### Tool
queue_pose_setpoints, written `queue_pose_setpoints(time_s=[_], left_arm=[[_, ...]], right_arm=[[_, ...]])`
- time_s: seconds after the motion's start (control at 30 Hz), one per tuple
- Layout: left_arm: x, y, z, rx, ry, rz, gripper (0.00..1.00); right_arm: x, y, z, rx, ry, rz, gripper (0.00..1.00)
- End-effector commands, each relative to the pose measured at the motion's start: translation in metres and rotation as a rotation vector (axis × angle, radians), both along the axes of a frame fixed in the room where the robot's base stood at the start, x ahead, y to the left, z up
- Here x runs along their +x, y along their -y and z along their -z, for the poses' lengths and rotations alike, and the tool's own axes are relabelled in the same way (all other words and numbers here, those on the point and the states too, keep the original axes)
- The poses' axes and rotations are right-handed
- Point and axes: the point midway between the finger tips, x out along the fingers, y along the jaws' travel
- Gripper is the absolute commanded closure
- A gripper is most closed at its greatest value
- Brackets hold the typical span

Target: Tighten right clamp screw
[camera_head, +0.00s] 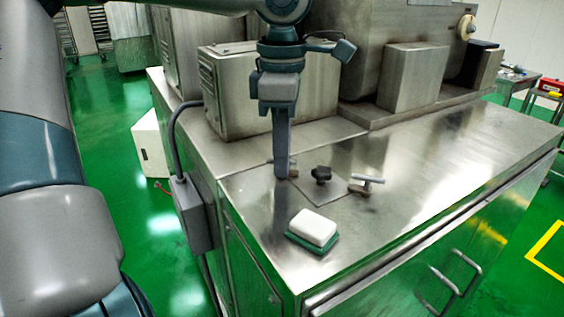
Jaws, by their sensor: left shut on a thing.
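Two clamp screws with T-shaped handles stand on the steel machine top, one on each side of a black knob (321,174). The clamp screw on the right of the picture (366,184) is free and in full view. The other clamp screw (293,168), on the left of the picture, is mostly hidden behind my left gripper (282,174). This gripper points straight down with its fingers shut on that screw's handle; the fingers cover the grip itself. My right gripper is not in view.
A white block on a green base (312,229) sits near the front edge of the steel top (420,190). Steel housings (240,95) stand behind the screws. A grey box with a cable (190,212) is fixed to the left side. The right part of the top is clear.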

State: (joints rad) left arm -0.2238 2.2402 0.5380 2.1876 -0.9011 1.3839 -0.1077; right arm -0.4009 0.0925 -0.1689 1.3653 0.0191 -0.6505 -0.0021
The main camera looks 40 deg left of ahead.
Motion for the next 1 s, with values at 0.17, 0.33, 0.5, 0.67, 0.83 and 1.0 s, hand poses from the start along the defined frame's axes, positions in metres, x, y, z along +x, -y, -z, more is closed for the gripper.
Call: queue_pose_setpoints(time_s=[0.17, 0.33, 0.5, 0.67, 0.83, 1.0], left_arm=[[0.0006, 0.0001, -0.0002, 0.000, 0.003, 0.165, 1.00], [0.0005, 0.0001, -0.0007, 0.000, 0.004, 0.324, 1.00], [0.0003, 0.0004, -0.0010, 0.000, 0.004, 0.464, 1.00], [0.0001, 0.0004, -0.0011, 0.000, 0.004, 0.564, 1.00], [-0.0001, 0.0003, -0.0010, 0.000, 0.002, 0.628, 1.00], [-0.0004, 0.0003, -0.0008, 0.001, 0.002, 0.654, 1.00]], right_arm=[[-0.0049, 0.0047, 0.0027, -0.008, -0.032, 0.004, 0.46], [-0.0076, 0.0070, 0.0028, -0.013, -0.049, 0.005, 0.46], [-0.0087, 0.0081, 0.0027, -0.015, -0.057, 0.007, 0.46], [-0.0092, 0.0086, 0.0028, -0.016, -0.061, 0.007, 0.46], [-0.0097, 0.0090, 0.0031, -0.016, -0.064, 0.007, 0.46], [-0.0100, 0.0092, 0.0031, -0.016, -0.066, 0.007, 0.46]])
